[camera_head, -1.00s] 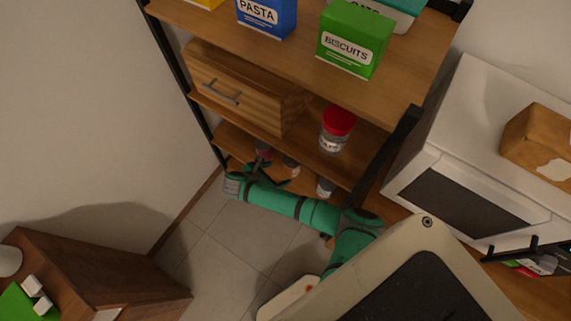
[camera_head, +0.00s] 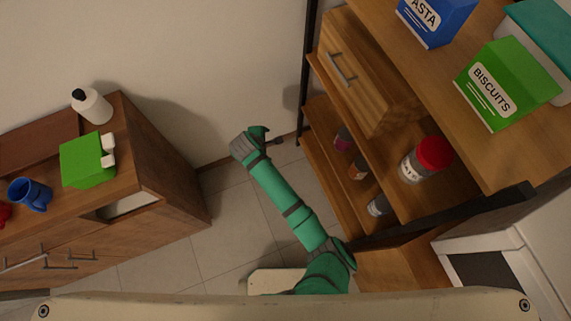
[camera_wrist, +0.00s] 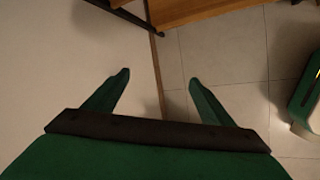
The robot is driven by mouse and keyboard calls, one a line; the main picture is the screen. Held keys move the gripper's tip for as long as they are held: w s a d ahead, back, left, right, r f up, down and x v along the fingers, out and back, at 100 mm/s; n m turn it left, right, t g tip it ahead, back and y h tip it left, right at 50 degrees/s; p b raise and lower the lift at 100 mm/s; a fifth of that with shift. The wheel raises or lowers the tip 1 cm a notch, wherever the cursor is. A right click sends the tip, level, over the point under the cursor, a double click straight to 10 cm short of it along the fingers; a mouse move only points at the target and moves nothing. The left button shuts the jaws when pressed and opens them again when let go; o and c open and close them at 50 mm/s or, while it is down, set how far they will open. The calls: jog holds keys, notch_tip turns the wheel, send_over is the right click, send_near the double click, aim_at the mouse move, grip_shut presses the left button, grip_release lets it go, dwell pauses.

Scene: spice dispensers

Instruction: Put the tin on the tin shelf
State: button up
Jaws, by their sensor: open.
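My gripper (camera_wrist: 158,78) is open and empty; in the wrist view its two green fingers are spread with floor and wall between them. In the head view my gripper (camera_head: 274,139) is out to the left of the shelf unit, apart from it.
A red-lidded jar (camera_head: 425,160) stands on the board above, beside a wooden drawer (camera_head: 370,75). Biscuits (camera_head: 505,85) and pasta (camera_head: 435,20) boxes stand on top. A cabinet (camera_head: 150,185) with a green box (camera_head: 85,160) is at left. The tiled floor between is clear.

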jog(key=w+a+r+m+t+y, duration=0.1)
jog(key=a+r+m+t+y, duration=0.15)
jog(key=a+r, duration=0.55)
jog(key=w+a+r+m+t+y, duration=0.1)
jog(key=a+r+m+y, duration=0.15)
jog(key=a, duration=0.95)
jog(key=s+a+r+m+t+y, duration=0.3)
jog(key=s+r+m, duration=0.15)
jog(key=r, duration=0.25)
jog(key=s+d+m+t+h, duration=0.1)
jog(key=s+d+m+h, duration=0.3)
jog(key=s+d, duration=0.6)
jog(key=s+d+m+t+h, duration=0.15)
jog(key=s+d+m, duration=0.35)
jog(key=s+d, duration=0.5)
jog(key=s+d+r+t, duration=0.1)
jog(key=s+d+r, duration=0.5)
jog(key=s+d, duration=0.3)
jog(key=v, duration=0.3)
jog(key=shift+d, duration=0.3)
jog(key=shift+f+h, duration=0.1)
jog(key=shift+h, duration=0.15)
jog(key=shift+c, duration=0.7)
